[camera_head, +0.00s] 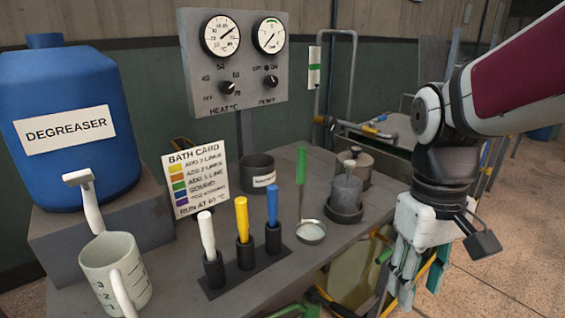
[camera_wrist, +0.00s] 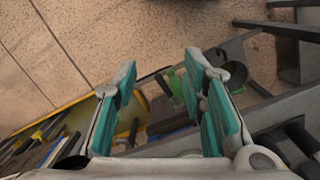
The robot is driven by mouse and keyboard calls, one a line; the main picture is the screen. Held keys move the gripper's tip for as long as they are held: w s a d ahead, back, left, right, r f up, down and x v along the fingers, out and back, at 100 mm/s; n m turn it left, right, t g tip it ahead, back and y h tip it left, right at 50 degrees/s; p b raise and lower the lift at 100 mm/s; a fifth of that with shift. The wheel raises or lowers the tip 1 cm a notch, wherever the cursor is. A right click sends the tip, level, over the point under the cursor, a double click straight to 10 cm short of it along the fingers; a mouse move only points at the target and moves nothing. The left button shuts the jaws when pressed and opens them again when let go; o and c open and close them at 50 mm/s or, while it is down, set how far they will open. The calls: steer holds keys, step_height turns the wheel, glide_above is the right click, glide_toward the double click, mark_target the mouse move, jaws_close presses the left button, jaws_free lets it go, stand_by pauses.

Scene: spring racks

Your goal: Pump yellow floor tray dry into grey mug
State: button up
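A light grey mug (camera_head: 112,272) with measuring marks stands at the front left of the bench, its handle toward the camera. A yellow edge, likely the floor tray (camera_wrist: 58,113), shows low at the left in the wrist view; my gripper hides much of it in the head view. Whether it holds liquid cannot be told. My gripper (camera_head: 398,290) hangs fingers down beside the bench's right edge. The wrist view shows its teal-padded fingers (camera_wrist: 165,110) well apart. A green part (camera_wrist: 190,95) shows between and beyond them; its kind and whether it belongs to a pump are unclear.
A blue degreaser jug (camera_head: 68,120) with a tap stands behind the mug. A bath card (camera_head: 196,180), several coloured handles in a rack (camera_head: 262,275), a green-handled ladle (camera_head: 301,180) and a dark pot (camera_head: 257,168) crowd the bench. Open floor (camera_head: 500,255) lies at right.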

steer(key=w+d+f+n+g+y+p, duration=0.1)
steer(key=w+d+f+n+g+y, duration=0.1)
steer(key=w+f, duration=0.65)
steer(key=y+p, duration=0.2)
steer(key=y, duration=0.2)
glide_toward(351, 316)
steer(key=shift+n+t, duration=0.4)
steer(key=x, duration=0.3)
steer(key=b+x, duration=0.1)
steer(key=x, duration=0.3)
steer(key=b+x, duration=0.1)
steer(key=x, duration=0.2)
steer(key=shift+d+f, duration=0.15)
steer(key=shift+f, duration=0.35)
jaws_close()
